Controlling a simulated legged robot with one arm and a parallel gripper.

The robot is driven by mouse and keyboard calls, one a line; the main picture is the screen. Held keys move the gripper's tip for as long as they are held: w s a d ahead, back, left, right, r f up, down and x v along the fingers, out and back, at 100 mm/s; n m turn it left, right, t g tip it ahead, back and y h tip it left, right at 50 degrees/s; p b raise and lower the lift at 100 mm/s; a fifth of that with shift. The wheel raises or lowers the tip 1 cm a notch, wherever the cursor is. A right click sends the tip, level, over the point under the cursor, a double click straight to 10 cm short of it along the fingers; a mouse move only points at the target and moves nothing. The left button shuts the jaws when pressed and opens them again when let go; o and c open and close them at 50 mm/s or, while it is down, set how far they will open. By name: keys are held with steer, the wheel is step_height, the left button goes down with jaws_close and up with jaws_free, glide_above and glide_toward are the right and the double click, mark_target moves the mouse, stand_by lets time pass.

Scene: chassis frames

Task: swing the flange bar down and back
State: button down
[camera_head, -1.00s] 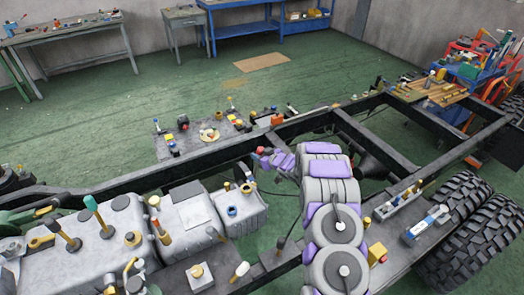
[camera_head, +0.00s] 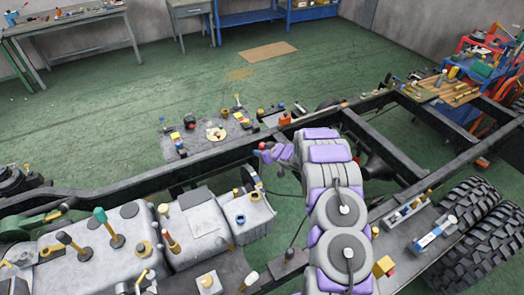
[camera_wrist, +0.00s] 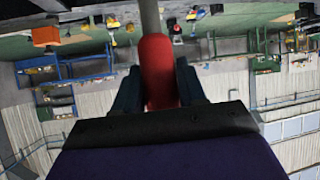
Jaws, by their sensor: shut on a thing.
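The flange bar shows in the wrist view as a red grip (camera_wrist: 158,72) on a pale grey shaft (camera_wrist: 150,17). My gripper (camera_wrist: 160,88) is shut around the red grip, one dark finger on each side. In the head view my gripper (camera_head: 266,153) is at the end of my purple and grey arm, by the inner side of the far chassis rail (camera_head: 225,155). A small red bit of the grip shows at its tip. The rest of the bar is too small or hidden to follow there.
Grey tanks (camera_head: 195,225) with upright handles lie to the left. Large tyres (camera_head: 465,235) stand at right. Green floor beyond the chassis is open.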

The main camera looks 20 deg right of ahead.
steer(key=c, duration=0.7)
jaws_free()
steer(key=shift+c, duration=0.2)
steer(key=v, duration=1.7)
steer(key=shift+s, duration=0.15)
steer(key=shift+d+r, duration=0.1)
